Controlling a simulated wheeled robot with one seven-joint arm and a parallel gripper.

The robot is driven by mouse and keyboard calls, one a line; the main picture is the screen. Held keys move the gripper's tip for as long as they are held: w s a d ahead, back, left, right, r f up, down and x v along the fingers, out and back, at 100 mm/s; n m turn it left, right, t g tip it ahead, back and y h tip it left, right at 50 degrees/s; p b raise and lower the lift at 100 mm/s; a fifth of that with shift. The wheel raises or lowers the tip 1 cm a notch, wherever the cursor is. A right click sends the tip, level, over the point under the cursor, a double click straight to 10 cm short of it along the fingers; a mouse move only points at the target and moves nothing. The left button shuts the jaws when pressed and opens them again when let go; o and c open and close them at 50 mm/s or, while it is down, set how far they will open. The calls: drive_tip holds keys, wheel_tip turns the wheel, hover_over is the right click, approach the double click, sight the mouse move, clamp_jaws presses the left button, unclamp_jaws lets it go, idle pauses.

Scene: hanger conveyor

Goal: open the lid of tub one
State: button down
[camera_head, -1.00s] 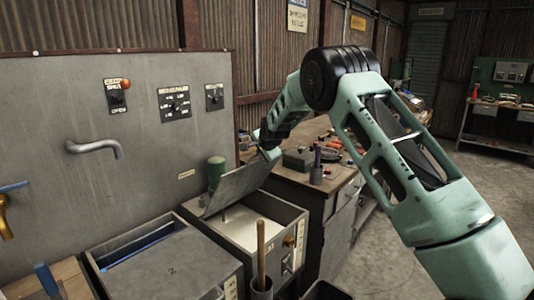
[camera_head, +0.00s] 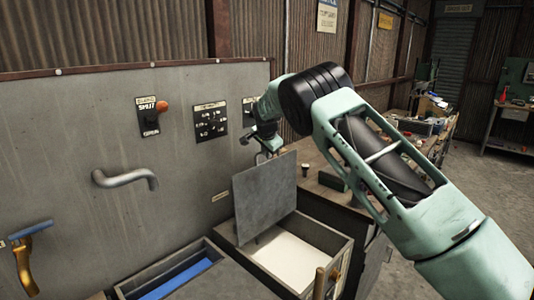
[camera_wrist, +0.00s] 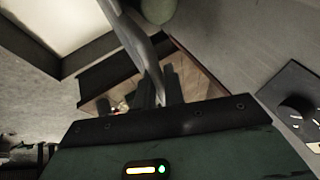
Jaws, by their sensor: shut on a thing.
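The grey lid (camera_head: 265,195) of the right-hand tub (camera_head: 345,262) stands steeply raised at the tub's back, close to upright. The tub is open below it and pale, whitish contents (camera_head: 290,258) show inside. My gripper (camera_head: 268,152) is shut on the lid's upper edge, though my wrist partly hides the grip in the head view. In the wrist view my gripper's dark fingers (camera_wrist: 162,92) close on the lid, which shows nearly edge-on (camera_wrist: 138,42). The pale contents (camera_wrist: 50,22) also show at the upper left there.
A second tub (camera_head: 165,275) with blue inside stands to the left.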

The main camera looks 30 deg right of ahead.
drive_tip(key=shift+w, duration=0.15)
drive_tip(key=c, duration=1.5)
unclamp_jaws()
drive_tip(key=shift+d, duration=0.1)
drive_tip(key=b+v, duration=0.6)
drive_tip(key=v, duration=1.1)
drive_tip(key=shift+r, duration=0.2)
